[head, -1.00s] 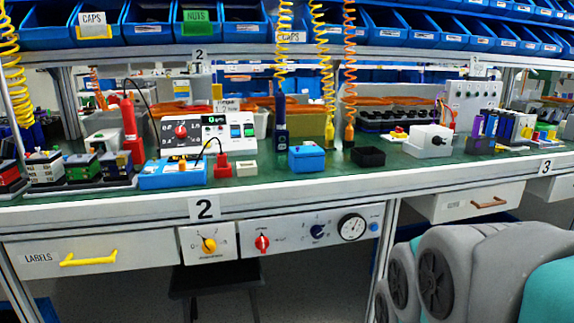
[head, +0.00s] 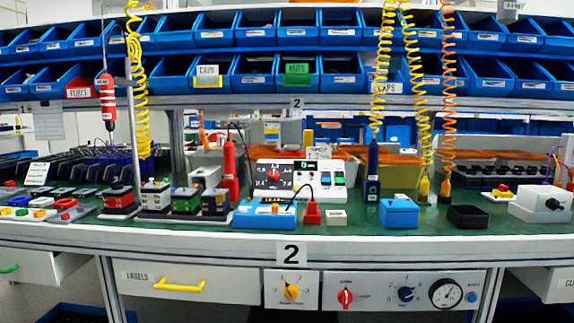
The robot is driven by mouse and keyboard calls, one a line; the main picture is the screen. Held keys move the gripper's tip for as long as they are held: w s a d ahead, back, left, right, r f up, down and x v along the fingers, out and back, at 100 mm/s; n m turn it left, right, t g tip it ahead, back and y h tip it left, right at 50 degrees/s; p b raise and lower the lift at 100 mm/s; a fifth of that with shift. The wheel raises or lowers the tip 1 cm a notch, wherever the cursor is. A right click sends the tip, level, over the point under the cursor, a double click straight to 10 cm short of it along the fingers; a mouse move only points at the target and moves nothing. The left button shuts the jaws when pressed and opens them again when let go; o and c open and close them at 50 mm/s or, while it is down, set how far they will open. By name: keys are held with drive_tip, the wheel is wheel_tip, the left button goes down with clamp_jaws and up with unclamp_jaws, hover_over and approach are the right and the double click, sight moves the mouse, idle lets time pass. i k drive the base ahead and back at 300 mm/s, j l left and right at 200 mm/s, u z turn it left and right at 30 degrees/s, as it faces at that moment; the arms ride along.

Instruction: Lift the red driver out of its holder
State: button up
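A tall red driver-like tool (head: 230,172) stands upright on the green bench, behind the row of small block units and left of the white panel with a red dial. Its lower end is partly hidden, so I cannot tell how a holder grips it. Another red driver (head: 107,97), with a white label and dark tip, hangs tip down at the upper left beside a metal pole. I cannot tell its support clearly. My gripper is not in view.
The bench (head: 200,241) is crowded. A blue box (head: 262,216), a red block (head: 312,213) and a dark blue upright tool (head: 373,172) stand near the tall red tool. Coiled yellow cords (head: 382,70) hang above. Blue bins (head: 250,78) line the shelves.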

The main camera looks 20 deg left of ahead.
sight(230, 171)
drive_tip(key=u, duration=0.65)
drive_tip(key=i+u, duration=0.1)
drive_tip(key=u, duration=0.3)
drive_tip(key=i+l+u, duration=0.1)
drive_tip(key=u, duration=0.35)
drive_tip(key=l+u, duration=0.1)
drive_tip(key=u, duration=0.3)
drive_tip(key=i+l+u, duration=0.15)
drive_tip(key=u, duration=0.25)
drive_tip(key=l+u, duration=0.15)
drive_tip(key=u, duration=0.25)
